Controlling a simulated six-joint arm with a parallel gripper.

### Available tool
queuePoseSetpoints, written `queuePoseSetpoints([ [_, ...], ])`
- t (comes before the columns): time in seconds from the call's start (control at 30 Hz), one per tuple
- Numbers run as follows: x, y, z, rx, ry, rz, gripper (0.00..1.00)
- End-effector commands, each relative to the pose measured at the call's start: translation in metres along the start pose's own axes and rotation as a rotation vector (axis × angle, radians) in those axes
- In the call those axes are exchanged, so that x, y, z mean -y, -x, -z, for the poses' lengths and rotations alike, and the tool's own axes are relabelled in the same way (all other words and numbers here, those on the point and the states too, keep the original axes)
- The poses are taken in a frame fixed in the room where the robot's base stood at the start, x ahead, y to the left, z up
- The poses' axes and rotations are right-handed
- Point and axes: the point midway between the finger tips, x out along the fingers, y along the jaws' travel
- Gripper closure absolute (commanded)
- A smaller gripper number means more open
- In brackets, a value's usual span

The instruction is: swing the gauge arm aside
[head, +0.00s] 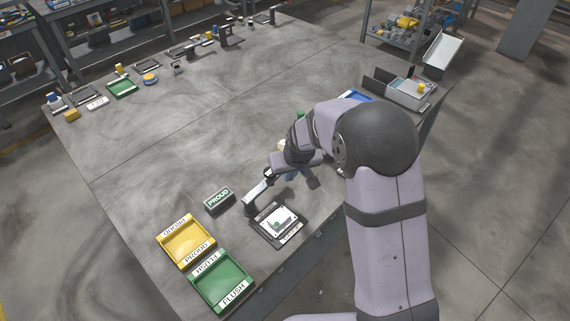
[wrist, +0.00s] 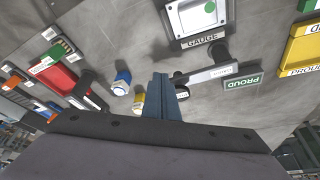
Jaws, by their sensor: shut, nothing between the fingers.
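The gauge plate (head: 262,228) lies near the table's front edge and holds a pale part with a green spot (head: 278,224). It also shows at the top of the wrist view (wrist: 190,40). The gauge arm (head: 260,188) is a light bar with a dark post by the plate's corner. In the wrist view the bar (wrist: 208,74) lies beside the plate, not over the part. My gripper (wrist: 162,80) is shut and empty, its fingertips close to the bar's free end. I cannot tell whether they touch. In the head view my wrist hides most of the fingers.
A green PROUD block (head: 218,200) stands left of the gauge arm. The yellow tray (head: 186,241) and green FLUSH tray (head: 222,282) lie at the front left. In the wrist view, a blue-and-white knob (wrist: 122,80) and a red tray (wrist: 62,79) are left of my fingers. The table's middle is clear.

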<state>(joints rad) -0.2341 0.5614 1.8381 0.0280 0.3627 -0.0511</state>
Motion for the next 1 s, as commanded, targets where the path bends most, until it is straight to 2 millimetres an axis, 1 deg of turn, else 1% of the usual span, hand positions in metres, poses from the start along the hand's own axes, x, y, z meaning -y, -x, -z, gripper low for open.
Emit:
queuePoseSetpoints([
  [0.13, 0.0, -0.022, -0.001, 0.004, 0.0, 0.0, 1.0],
  [0.2, 0.0, -0.021, 0.012, -0.001, 0.001, 0.0, 1.0],
  [0.3, 0.0, -0.026, 0.022, -0.001, 0.001, 0.0, 1.0],
  [0.5, 0.0, -0.032, 0.034, 0.0, 0.001, 0.0, 1.0],
  [0.7, 0.0, -0.034, 0.037, -0.001, 0.001, 0.0, 1.0],
  [1.0, 0.0, -0.034, 0.038, -0.001, 0.0, 0.0, 1.0],
])
